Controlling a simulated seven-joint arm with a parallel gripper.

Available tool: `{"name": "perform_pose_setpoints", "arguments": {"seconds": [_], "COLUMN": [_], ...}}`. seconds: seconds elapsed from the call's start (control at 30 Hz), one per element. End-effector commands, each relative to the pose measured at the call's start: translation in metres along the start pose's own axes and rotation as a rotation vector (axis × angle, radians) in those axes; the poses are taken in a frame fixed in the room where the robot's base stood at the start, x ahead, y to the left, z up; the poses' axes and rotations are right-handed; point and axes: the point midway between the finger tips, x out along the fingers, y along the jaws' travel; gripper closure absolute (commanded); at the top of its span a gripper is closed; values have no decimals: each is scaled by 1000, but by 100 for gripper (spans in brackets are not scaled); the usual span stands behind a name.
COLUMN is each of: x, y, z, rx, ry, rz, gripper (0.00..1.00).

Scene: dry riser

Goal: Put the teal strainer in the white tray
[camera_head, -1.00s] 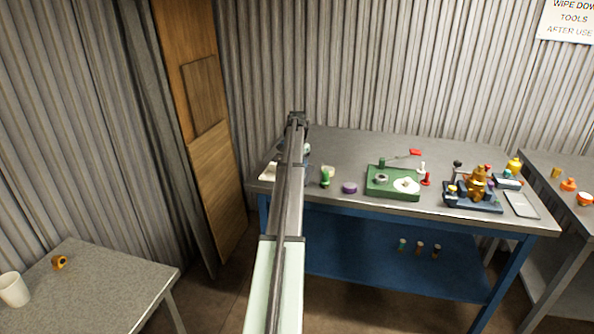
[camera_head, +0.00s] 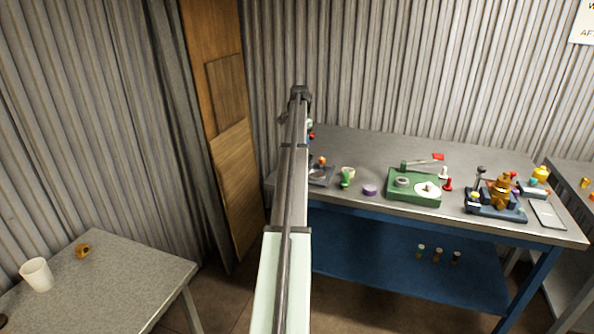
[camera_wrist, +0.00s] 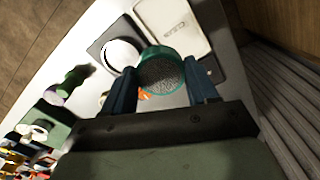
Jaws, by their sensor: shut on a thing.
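The teal strainer (camera_wrist: 162,75) is a round cup with a grey mesh, held between the two dark blue fingers of my gripper (camera_wrist: 163,91) in the wrist view. The fingers are shut on its sides. The white tray (camera_wrist: 193,40), a pale rectangle with rounded corners, lies on the bench just beyond the strainer at the top of the wrist view. The strainer overlaps the tray's near edge in the picture; its height above the bench is hard to tell. In the head view my arm hides the tray and the strainer.
A dark square device with a bright round top (camera_wrist: 121,54) sits beside the tray. On the bench (camera_head: 350,149) stand a green bottle (camera_head: 345,179), a purple disc (camera_head: 370,190) and a green base (camera_head: 413,198). A side table (camera_head: 120,265) holds a white cup (camera_head: 37,274).

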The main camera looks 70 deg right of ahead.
Motion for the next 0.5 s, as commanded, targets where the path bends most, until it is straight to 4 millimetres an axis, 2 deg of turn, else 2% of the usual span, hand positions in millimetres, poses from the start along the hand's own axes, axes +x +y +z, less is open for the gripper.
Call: {"name": "perform_pose_setpoints", "arguments": {"seconds": [0.03,0.17,0.27,0.5], "x": [1,5,13,50], "y": [-12,-25,-28,-27], "z": [3,9,10,11], "rx": [7,26,32,31], "ry": [0,0,0,0], "rz": [0,0,0,1], "gripper": [73,73,73,73]}}
